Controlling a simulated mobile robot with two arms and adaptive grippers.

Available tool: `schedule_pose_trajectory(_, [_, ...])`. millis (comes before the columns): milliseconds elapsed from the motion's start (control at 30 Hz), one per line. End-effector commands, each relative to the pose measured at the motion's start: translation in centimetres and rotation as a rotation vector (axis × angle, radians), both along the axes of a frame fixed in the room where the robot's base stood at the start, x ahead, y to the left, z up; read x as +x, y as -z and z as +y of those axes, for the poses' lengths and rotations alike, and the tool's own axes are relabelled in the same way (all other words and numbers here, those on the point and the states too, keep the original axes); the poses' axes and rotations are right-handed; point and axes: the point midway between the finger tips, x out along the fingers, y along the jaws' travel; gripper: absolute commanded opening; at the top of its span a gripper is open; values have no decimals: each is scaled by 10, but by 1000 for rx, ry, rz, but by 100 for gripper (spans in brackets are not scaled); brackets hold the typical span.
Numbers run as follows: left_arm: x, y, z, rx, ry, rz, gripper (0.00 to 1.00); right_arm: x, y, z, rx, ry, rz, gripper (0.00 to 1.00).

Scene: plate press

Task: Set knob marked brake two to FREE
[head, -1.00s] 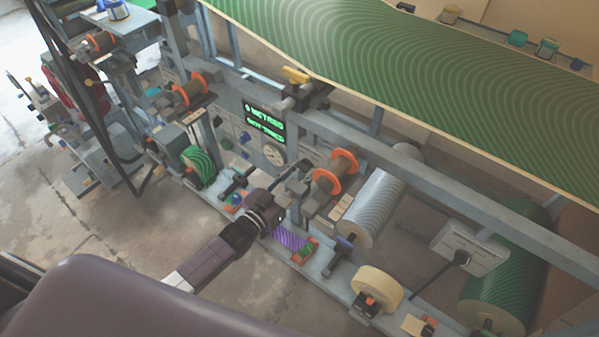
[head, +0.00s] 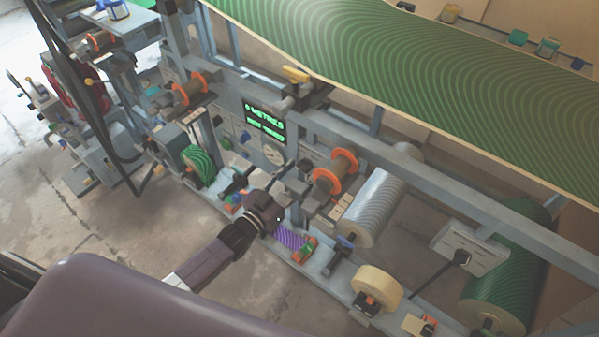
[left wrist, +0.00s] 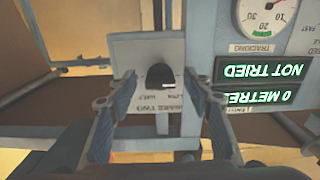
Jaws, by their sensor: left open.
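The knob marked brake two (left wrist: 159,76) is dark and rounded, on a pale plate (left wrist: 126,48) in the left wrist view. Its label, BRAKE TWO, appears upside down and part of the lettering is too small to read. A small white mark shows on the knob's lower right. My left gripper (left wrist: 160,84) is open, with one finger on each side of the knob and visible gaps between. In the head view my left gripper (head: 283,186) is at the machine's front and I cannot make out the knob there. My right gripper is not in view.
A green-lettered display (head: 265,118) reads 0 METRES, NOT TRIED. A round gauge (left wrist: 264,14) marked TRACKING sits beside it. An orange-flanged spool (head: 336,170), a purple roll (head: 290,238) and a silver roller (head: 374,207) are close to my left arm.

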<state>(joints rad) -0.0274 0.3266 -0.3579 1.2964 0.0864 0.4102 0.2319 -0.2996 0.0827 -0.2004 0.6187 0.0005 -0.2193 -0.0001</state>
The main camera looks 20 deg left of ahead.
Motion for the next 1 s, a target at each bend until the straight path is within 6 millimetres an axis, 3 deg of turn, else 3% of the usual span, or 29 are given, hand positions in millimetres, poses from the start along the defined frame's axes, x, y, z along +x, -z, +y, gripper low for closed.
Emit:
schedule_pose_trajectory(533, [-92, 2, 34, 2, 0, 5, 46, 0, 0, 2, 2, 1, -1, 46])
schedule_pose_trajectory(700, [-105, 1, 38, 0, 0, 3, 46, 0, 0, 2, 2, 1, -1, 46])
schedule_pose_trajectory(1000, [-108, 1, 39, 1, 0, 2, 46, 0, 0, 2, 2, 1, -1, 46])
